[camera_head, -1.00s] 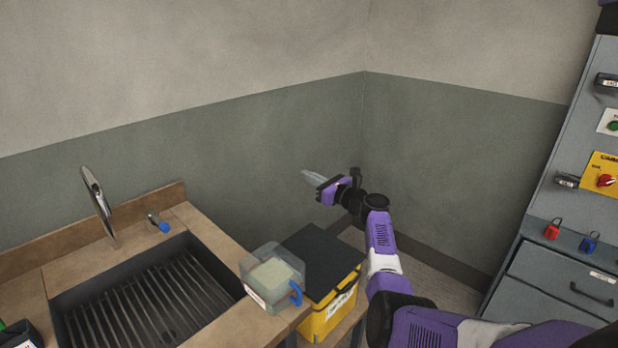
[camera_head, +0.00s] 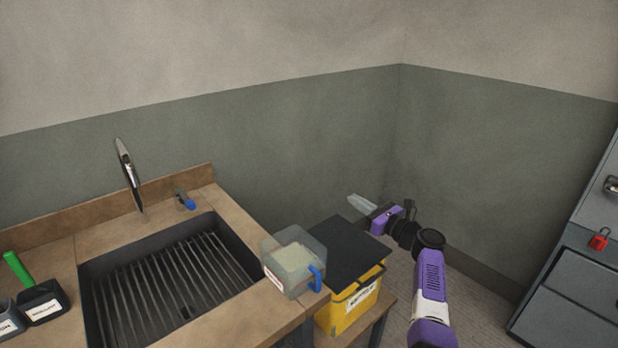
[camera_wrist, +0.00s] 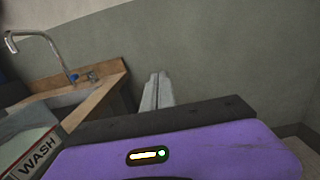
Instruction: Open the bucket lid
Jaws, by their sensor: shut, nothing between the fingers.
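The yellow bucket (camera_head: 346,314) stands on a low wooden stand right of the sink counter. Its flat black lid (camera_head: 338,250) lies level on top and looks closed. A label and a dark handle show on the bucket's front. My gripper (camera_head: 362,205) is above and behind the lid's far right corner, apart from it, with its fingers pointing left toward the wall. In the wrist view the two grey fingers (camera_wrist: 157,92) are together with nothing between them. The bucket cannot be made out in the wrist view.
A clear jug (camera_head: 293,262) with a blue handle stands on the counter's right end, close beside the lid; its WASH label (camera_wrist: 36,152) shows in the wrist view. The sink (camera_head: 175,280) and tap (camera_head: 128,175) are left. A grey cabinet (camera_head: 575,275) stands right.

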